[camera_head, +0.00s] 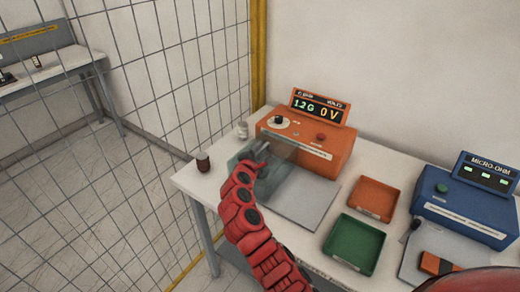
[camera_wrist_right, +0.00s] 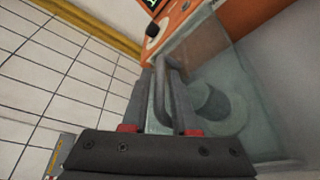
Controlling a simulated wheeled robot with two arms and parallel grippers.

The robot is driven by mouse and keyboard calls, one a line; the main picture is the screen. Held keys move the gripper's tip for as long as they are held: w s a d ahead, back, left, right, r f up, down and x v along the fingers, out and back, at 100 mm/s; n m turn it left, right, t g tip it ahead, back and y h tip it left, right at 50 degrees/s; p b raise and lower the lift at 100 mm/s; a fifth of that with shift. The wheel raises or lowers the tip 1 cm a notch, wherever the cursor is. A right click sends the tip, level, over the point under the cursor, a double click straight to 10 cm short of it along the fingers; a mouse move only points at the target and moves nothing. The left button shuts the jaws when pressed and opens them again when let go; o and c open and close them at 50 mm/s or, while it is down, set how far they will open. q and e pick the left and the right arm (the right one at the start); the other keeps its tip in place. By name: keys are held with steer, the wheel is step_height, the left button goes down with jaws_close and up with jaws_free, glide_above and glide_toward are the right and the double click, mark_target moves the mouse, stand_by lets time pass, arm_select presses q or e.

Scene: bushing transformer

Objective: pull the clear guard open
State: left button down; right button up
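The clear guard (camera_head: 272,180) is a see-through, greenish box-like cover in front of the orange tester (camera_head: 312,140), over a grey plate. In the right wrist view the guard (camera_wrist_right: 245,120) fills the right side, with a pale round shape visible through it. Its dark bar handle (camera_wrist_right: 171,84) stands between my right fingers. My right gripper (camera_wrist_right: 160,100) has its fingers apart around the handle, with gaps beside the bar; contact cannot be told. In the head view the right gripper (camera_head: 262,152) is at the guard's left side. My left gripper is not in view.
A dark jar (camera_head: 203,162) and a small pale bottle (camera_head: 242,130) stand left of the tester. An orange tray (camera_head: 374,198), a green tray (camera_head: 354,243) and a blue micro-ohm meter (camera_head: 465,210) are to the right. A wire mesh fence (camera_head: 160,70) borders the left.

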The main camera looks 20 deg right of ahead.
steer(key=shift+c, duration=0.2)
jaws_close()
stand_by(1.3)
